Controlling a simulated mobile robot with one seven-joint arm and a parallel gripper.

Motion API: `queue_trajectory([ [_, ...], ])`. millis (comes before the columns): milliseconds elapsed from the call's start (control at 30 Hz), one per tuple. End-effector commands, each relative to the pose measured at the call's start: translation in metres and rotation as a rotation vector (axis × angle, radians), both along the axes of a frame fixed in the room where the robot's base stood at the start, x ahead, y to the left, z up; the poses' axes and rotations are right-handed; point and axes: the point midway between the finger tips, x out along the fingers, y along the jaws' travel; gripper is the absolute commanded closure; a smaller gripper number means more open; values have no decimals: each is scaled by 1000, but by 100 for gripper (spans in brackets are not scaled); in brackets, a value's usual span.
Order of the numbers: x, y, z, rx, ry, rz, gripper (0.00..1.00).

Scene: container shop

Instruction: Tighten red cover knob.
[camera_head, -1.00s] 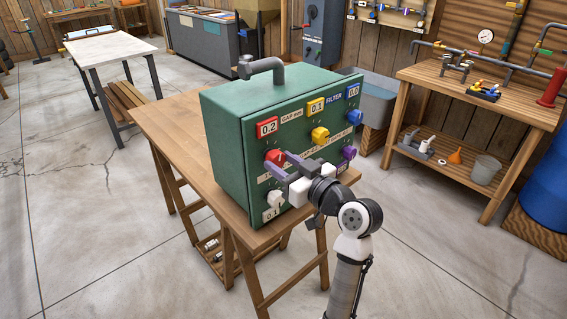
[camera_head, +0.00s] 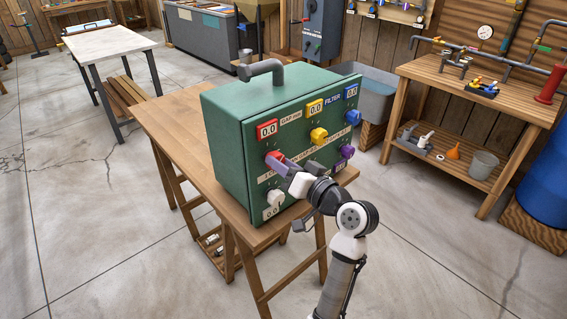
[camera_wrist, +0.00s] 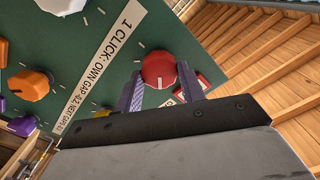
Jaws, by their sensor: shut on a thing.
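The red knob (camera_head: 273,158) sits on the front panel of the green box (camera_head: 222,150), below a red-framed display (camera_head: 267,130) reading 0.0. In the wrist view the red knob (camera_wrist: 159,69) lies between the two purple-grey fingers of my gripper (camera_wrist: 160,85), with a white mark on its face. My gripper (camera_head: 282,163) is shut on it. In the head view the fingers hide part of the knob. The wrist view is rolled, so the panel and its printed strip look tilted.
The panel also carries a yellow knob (camera_head: 319,136), a blue knob (camera_head: 353,117), a purple knob (camera_head: 347,151) and a white knob (camera_head: 276,197). The yellow and blue displays read 0.0. The box stands on a wooden table (camera_head: 180,122). Open floor lies left and in front.

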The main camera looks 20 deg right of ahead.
Motion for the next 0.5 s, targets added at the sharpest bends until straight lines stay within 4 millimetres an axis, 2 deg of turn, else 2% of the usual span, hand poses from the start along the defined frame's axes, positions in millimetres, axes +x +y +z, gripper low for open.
queue_trajectory([
  [367,0,0,-1,4,2,1,84],
  [400,0,0,-1,4,2,1,60],
  [500,0,0,0,4,2,1,46],
])
